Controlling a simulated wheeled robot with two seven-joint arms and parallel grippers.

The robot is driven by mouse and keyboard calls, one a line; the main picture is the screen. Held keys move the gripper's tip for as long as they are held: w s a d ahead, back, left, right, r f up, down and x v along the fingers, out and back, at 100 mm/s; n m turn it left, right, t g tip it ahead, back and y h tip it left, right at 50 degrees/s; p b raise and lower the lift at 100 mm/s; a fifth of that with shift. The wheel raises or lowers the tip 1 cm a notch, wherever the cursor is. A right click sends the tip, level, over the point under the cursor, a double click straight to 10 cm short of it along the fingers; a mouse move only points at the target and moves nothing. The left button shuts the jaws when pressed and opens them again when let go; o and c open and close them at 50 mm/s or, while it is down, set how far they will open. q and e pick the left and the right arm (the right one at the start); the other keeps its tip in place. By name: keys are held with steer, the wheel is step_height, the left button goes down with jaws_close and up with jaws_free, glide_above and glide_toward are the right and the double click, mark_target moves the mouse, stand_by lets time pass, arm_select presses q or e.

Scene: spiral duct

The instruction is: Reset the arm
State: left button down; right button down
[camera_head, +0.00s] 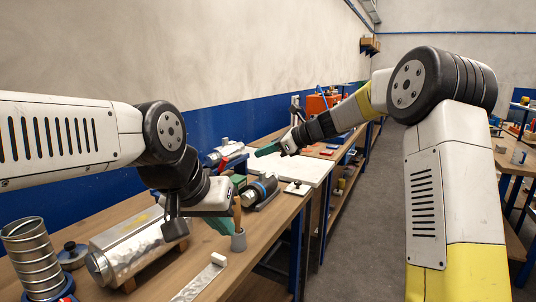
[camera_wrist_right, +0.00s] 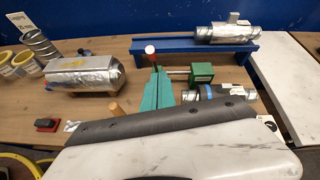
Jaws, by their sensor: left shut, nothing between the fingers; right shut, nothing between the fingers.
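My left gripper (camera_head: 222,225) comes in low from the left in the head view. My right gripper (camera_head: 267,149) reaches across from the right, higher in the picture, over the far part of the bench. Its teal fingers also show in the right wrist view (camera_wrist_right: 157,92), shut and empty. There they overlap the bench behind them; whether they touch anything is hard to tell.
A spiral duct (camera_head: 32,258) and a foil-wrapped duct (camera_head: 135,248) stand on the wooden workbench (camera_head: 262,232). A blue stand (camera_wrist_right: 165,46) carries another foil duct (camera_wrist_right: 223,32). A green block (camera_wrist_right: 201,73) is in front of it. The grey floor aisle (camera_head: 360,235) is clear.

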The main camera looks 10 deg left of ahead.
steer(key=s+d+r+n+h, duration=0.25)
steer(key=s+d+n, duration=0.4)
steer(key=s, duration=0.35)
steer(key=s+d+r+n+h, duration=0.1)
steer(key=s+d+n+h, duration=0.2)
steer(key=s+d+n, duration=0.5)
steer(key=s+d+f+n+t+h, duration=0.1)
steer(key=s+d+f+n+h, duration=0.1)
steer(key=s+d, duration=0.3)
steer(key=s+d+f+n+t+h, duration=0.1)
steer(key=s+d+f+n, duration=0.3)
steer(key=s, duration=0.9)
steer(key=d+h, duration=0.1)
steer(key=d, duration=0.1)
steer(key=shift+d+f, duration=0.2)
steer(key=shift+d, duration=0.1)
